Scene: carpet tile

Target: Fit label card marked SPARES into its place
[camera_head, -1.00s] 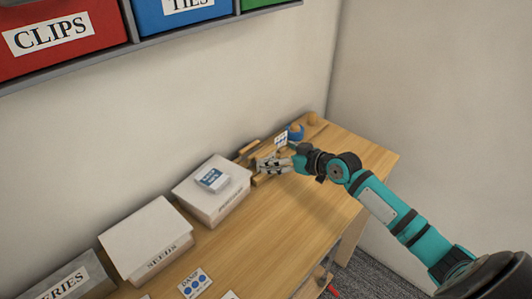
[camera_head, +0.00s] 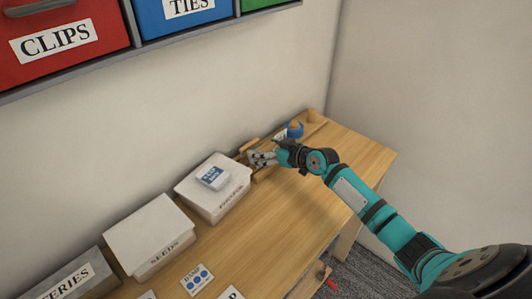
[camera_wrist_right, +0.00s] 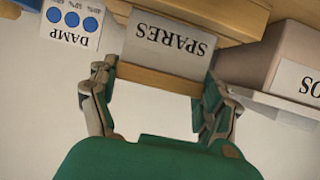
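The label card marked SPARES (camera_wrist_right: 168,45) shows upside down in the right wrist view. It is a white card lying against the front of a wooden piece (camera_wrist_right: 155,84), slightly tilted in the picture. My right gripper (camera_wrist_right: 160,78) has its fingers wide apart, one at each side of the card. Whether they touch its edges cannot be told. In the head view my right gripper (camera_head: 262,158) is at the back of the table, just right of a white lidded box (camera_head: 215,205); the card cannot be made out there. My left gripper is not in view.
A white box marked SEEDS (camera_head: 150,235) stands further left on the wooden table (camera_head: 290,220). A DAMP card (camera_head: 197,280) lies at the front; another DAMP card (camera_wrist_right: 72,20) shows near the gripper. A blue round thing (camera_head: 295,130) stands behind. The table's right part is clear.

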